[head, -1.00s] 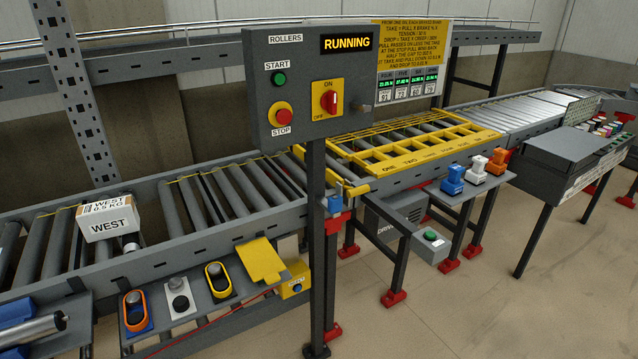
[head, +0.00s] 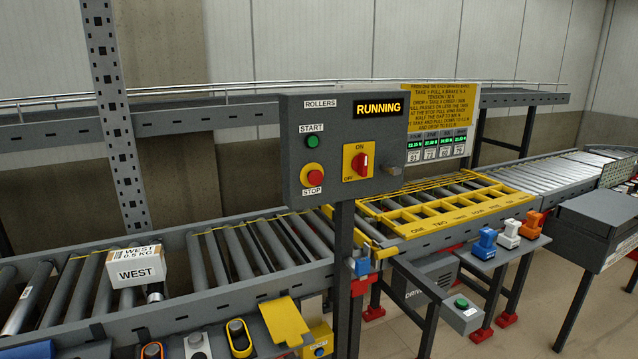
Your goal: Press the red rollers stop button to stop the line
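The red stop button (head: 313,174) is a red mushroom cap on a yellow base, low on the left of the grey control panel (head: 330,190), above the STOP label. The green start button (head: 313,142) is above it. The display (head: 378,107) reads RUNNING. A red rotary switch (head: 361,161) on a yellow plate, marked ON and OFF, sits right of the stop button; its handle stands about upright. Neither of my grippers shows in the head view, and nothing covers the panel.
A white box marked WEST (head: 136,268) sits on the roller conveyor (head: 215,286) at left. A grey post holds the panel in front of the conveyor. Blue, white and orange items stand on a small shelf (head: 493,253) at right. A perforated upright (head: 115,120) stands behind.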

